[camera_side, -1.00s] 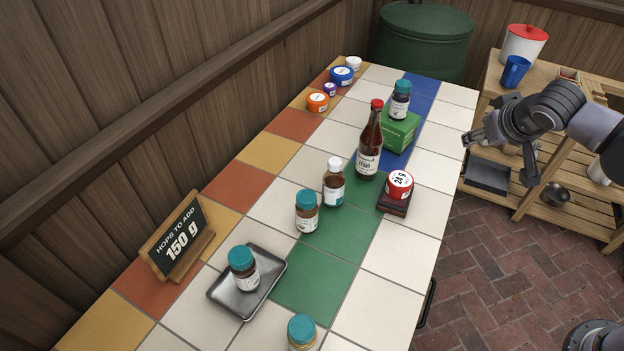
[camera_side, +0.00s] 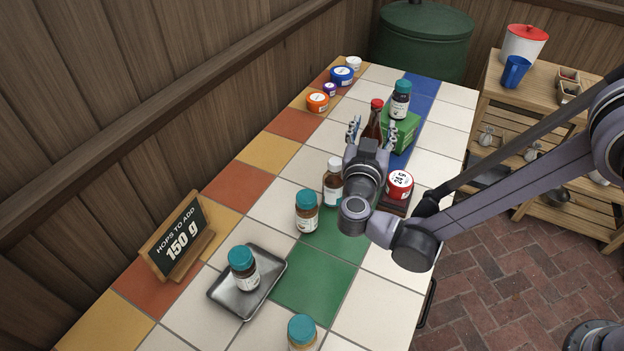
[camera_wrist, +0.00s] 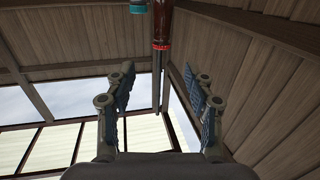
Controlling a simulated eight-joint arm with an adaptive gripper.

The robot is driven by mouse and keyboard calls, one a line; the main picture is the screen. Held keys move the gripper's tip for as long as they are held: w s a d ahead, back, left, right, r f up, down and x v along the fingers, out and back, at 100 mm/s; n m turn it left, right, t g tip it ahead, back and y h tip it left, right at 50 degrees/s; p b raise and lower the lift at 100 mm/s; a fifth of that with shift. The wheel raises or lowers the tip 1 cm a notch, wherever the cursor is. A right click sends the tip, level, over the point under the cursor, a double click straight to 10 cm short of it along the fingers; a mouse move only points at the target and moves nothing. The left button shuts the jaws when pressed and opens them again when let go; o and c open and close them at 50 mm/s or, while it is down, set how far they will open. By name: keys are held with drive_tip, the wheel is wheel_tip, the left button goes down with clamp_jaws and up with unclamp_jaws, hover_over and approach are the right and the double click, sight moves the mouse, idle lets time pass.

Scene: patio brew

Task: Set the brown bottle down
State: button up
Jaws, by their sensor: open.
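A tall brown bottle (camera_side: 373,122) with a red cap stands upright on the tiled table. My gripper (camera_side: 372,130) is open, its fingers to either side of the bottle's neck in the side view, with my wrist hiding the lower body and label. A smaller brown bottle (camera_side: 332,185) with a white cap stands upright in front, partly covered by my wrist.
A red tin (camera_side: 399,184) on a dark base stands to the right of my wrist. A green box (camera_side: 408,128) with a teal-capped jar (camera_side: 400,99) is behind. Another jar (camera_side: 307,212) is close in front. A metal tray (camera_side: 222,293) and sign (camera_side: 178,240) are at left.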

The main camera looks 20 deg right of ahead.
sight(376, 108)
drive_tip(key=shift+x, duration=2.65)
drive_tip(key=shift+f+x, duration=0.15)
drive_tip(key=shift+x, duration=1.15)
drive_tip(key=shift+f+x, duration=0.15)
drive_tip(key=shift+x, duration=1.15)
drive_tip(key=shift+a, duration=0.1)
clamp_jaws()
